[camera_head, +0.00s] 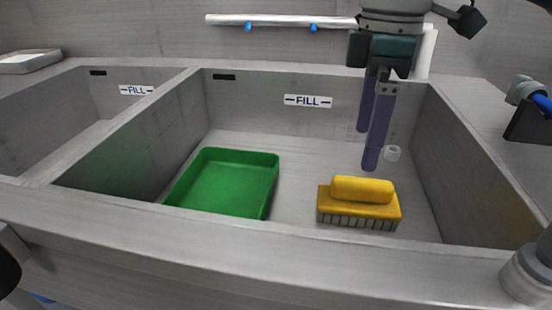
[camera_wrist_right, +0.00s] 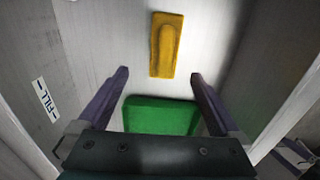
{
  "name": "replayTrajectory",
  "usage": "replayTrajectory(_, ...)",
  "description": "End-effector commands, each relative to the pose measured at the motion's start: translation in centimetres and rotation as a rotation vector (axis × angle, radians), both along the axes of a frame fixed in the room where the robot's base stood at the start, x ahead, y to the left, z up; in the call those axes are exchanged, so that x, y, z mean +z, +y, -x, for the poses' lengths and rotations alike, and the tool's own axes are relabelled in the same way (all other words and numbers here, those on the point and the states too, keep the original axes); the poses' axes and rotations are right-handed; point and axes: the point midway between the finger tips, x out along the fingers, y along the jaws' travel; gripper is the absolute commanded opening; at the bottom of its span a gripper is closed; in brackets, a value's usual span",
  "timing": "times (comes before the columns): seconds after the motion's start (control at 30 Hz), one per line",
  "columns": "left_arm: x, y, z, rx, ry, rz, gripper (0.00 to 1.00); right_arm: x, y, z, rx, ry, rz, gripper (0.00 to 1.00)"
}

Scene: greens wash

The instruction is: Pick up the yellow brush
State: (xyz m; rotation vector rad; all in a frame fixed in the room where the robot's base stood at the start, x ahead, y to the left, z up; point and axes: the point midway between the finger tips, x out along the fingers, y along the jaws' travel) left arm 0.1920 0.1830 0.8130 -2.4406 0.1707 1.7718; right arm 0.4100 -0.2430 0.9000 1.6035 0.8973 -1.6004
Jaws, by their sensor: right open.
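The yellow brush (camera_head: 360,203) lies on the floor of the right-hand sink basin, handle up and pale bristles down, near the front wall. My right gripper (camera_head: 366,150) reaches down into this basin behind the brush, open, with nothing between its two purple fingers. In the right wrist view the brush (camera_wrist_right: 166,45) shows beyond the fingertips of the gripper (camera_wrist_right: 159,74), apart from them. My left gripper is not in view.
A green tray (camera_head: 228,182) stands left of the brush in the same basin; it also shows in the right wrist view (camera_wrist_right: 160,115). Basin walls and the front rim (camera_head: 250,250) enclose the space.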

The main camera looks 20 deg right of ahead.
Motion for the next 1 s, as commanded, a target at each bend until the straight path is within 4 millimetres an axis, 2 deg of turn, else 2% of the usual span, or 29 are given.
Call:
replayTrajectory(0.2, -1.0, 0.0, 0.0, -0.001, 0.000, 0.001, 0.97, -3.4, -0.1, 0.1, -0.002, 0.003, 0.001, 1.00)
replayTrajectory(0.43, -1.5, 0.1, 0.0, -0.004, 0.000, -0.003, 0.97, -5.5, -0.1, 0.4, -0.001, 0.002, 0.001, 1.00)
replayTrajectory(0.63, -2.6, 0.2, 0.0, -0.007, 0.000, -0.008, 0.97, -8.8, -0.1, 1.0, -0.001, 0.003, 0.001, 1.00)
replayTrajectory(0.77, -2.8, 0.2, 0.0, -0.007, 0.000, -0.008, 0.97, -9.6, -0.1, 1.0, -0.001, 0.001, 0.001, 1.00)
replayTrajectory(1.0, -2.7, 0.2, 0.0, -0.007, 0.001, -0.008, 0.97, -9.6, -0.1, 1.0, 0.000, 0.000, 0.001, 0.98)
